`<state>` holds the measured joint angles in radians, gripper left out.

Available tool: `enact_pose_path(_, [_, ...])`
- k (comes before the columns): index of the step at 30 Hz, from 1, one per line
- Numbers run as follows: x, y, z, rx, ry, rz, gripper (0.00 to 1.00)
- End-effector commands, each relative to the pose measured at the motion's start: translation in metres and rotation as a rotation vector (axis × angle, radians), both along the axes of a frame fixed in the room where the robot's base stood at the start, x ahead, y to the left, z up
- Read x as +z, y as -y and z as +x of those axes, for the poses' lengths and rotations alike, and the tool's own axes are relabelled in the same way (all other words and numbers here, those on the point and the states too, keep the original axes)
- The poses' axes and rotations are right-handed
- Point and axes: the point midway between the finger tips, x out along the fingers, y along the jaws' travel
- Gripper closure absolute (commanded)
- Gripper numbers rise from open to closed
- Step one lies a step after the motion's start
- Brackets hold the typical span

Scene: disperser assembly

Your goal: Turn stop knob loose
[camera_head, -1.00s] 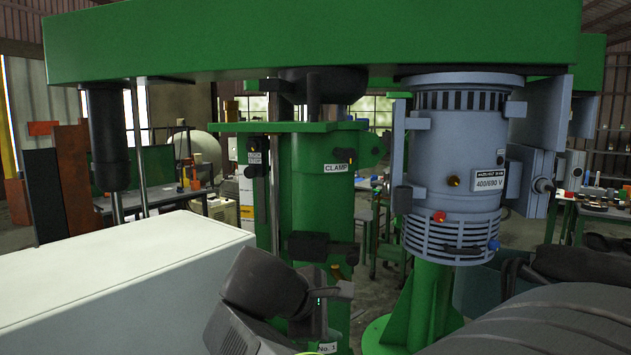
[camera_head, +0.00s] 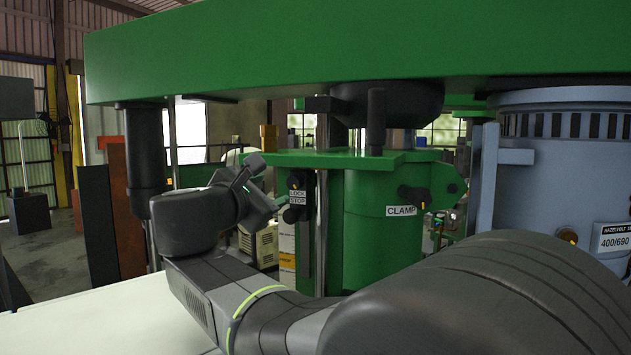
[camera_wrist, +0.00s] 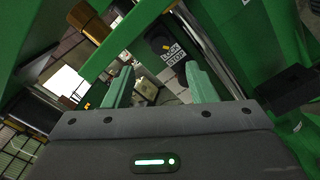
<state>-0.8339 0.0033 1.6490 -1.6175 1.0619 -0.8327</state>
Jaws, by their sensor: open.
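The lower knob cannot be made out clearly there. My gripper (camera_head: 267,181) is left of the label, apart from the knobs. In the wrist view my gripper (camera_wrist: 160,68) is open and empty, its two fingers spread, with the label ahead between and beyond the tips.
The green column (camera_head: 385,235) carries a CLAMP label (camera_head: 401,211) and black clamp handle (camera_head: 414,197) on the right. A green beam (camera_head: 330,50) runs overhead. A vertical metal rod (camera_head: 321,240) stands right of the label. A pale box top (camera_head: 110,320) is below; the grey motor (camera_head: 560,180) is right.

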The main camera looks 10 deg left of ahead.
Motion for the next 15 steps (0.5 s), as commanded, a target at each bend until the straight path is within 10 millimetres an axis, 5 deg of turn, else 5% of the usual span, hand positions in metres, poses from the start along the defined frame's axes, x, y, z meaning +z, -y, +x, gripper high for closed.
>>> enact_pose_path(15, [0.001, 0.02, 0.079, -0.003, -0.001, 0.001, 0.49])
